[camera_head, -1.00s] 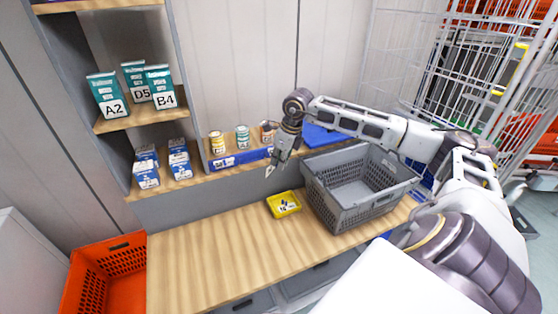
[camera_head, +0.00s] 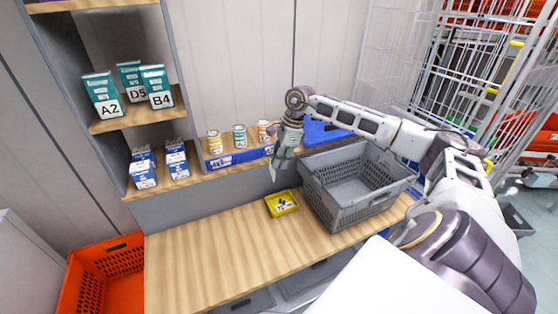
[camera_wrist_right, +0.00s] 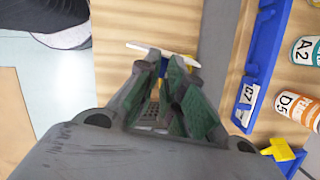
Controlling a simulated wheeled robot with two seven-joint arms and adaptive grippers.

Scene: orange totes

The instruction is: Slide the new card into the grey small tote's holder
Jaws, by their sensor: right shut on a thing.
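The grey small tote (camera_head: 345,212) stands on the wooden bench, open at the top and apparently empty. Its card holder cannot be made out. My right gripper (camera_head: 276,167) is to the left of the tote, above the bench, pointing down. It is shut on a small white card (camera_head: 272,175). In the right wrist view the white card (camera_wrist_right: 148,49) sticks out across the tips of the gripper (camera_wrist_right: 166,62); its printed face cannot be read. My left gripper is not in view.
A yellow tray (camera_head: 270,206) with small dark-printed pieces lies on the bench below the gripper. A blue-edged shelf (camera_head: 238,156) with several tins runs behind. An orange tote (camera_head: 122,245) stands at the left; the bench's left part is clear.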

